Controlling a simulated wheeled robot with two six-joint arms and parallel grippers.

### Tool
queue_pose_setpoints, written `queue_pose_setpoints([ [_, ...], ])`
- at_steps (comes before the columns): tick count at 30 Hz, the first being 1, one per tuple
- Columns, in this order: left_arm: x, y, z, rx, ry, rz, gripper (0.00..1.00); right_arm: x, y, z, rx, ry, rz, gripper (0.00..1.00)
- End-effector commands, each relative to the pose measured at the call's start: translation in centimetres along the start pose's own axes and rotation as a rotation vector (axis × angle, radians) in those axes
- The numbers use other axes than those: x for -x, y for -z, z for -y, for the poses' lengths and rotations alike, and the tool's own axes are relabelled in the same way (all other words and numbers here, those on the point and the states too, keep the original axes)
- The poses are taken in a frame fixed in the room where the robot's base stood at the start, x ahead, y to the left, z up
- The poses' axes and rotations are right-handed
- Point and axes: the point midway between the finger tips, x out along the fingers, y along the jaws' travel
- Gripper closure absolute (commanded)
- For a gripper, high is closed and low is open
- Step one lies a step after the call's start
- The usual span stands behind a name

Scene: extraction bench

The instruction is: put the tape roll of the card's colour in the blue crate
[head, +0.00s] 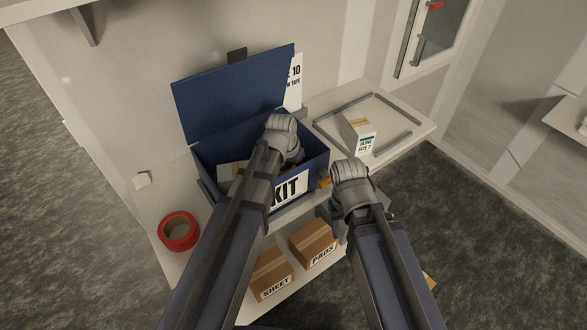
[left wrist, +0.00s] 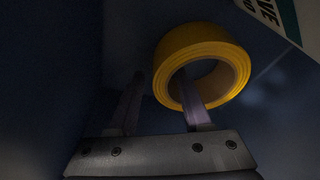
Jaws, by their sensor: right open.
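The blue crate (head: 318,160) stands on the bench with its lid up and a KIT label in front. A white card (head: 295,82) behind it is partly hidden; it reads "10" and "W TAPE". A yellow tape roll (left wrist: 235,70) shows in the left wrist view against dark blue surfaces. My left gripper (left wrist: 160,80) has its fingers apart, one overlapping the roll's hole and one left of the roll. In the head view my left arm reaches over the crate. My right gripper (head: 332,212) is open in front of the crate, its fingers mostly hidden.
A red tape roll (head: 163,232) lies on the bench left of the crate. A glove box (head: 359,132) stands in a grey-edged frame (head: 400,112) at right. Cardboard boxes marked SHEET (head: 271,272) and PADS (head: 313,243) sit lower in front.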

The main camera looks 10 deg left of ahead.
Motion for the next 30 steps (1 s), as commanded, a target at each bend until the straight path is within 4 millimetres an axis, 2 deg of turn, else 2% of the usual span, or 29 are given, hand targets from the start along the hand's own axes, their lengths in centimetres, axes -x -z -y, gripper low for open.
queue_pose_setpoints([
  [8,0.1,0.0,0.0,0.0,0.0,0.0,0.51,0.1,0.0,0.0,0.0,0.0,0.0,0.5],
  [14,1.1,0.1,0.0,0.0,0.0,0.0,0.51,1.1,-0.1,-0.1,0.0,0.0,0.0,0.5],
  [20,3.5,0.2,0.0,0.0,0.0,0.0,0.51,3.4,-0.2,-0.3,0.001,0.0,0.0,0.5],
  [30,9.0,0.2,0.0,0.0,0.0,0.0,0.51,8.7,-0.5,-0.8,-0.001,0.001,0.0,0.5],
])
